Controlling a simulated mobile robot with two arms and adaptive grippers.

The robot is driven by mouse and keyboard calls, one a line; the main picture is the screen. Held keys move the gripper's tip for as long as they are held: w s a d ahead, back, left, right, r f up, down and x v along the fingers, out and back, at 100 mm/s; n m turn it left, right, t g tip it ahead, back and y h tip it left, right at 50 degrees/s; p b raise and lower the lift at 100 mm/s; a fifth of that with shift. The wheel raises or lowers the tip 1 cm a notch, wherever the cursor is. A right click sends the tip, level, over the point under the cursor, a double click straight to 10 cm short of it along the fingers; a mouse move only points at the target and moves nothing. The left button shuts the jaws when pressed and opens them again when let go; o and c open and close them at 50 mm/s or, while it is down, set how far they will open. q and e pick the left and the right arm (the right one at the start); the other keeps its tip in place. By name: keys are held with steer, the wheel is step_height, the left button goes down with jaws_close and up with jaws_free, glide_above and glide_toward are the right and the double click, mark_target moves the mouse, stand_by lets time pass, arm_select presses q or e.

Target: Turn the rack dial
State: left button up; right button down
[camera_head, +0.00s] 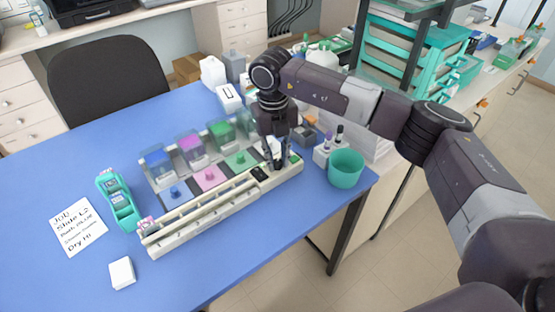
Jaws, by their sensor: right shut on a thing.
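A long cream staining rack (205,222) stands on the blue table, with coloured pads and clear jars of blue, purple and green liquid behind its front rail. My right gripper (275,162) points straight down at the rack's right end. Its fingers are shut on a small dark part there, which looks like the rack dial; the fingers mostly hide it, so its angle cannot be read. A small black panel (259,173) sits on the rack just left of the fingers. My left gripper is not in view.
A teal cup (346,168) and a white holder with dark-capped bottles (322,152) stand close right of the gripper. A teal dispenser (119,200), a handwritten note (78,226) and a white block (122,273) lie left.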

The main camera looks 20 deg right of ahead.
mark_target(275, 163)
steer(key=shift+r, duration=0.1)
steer(key=c, duration=1.7)
jaws_free()
steer(key=shift+c, duration=0.2)
step_height(275, 163, up, 12)
steer(key=shift+a, duration=0.3)
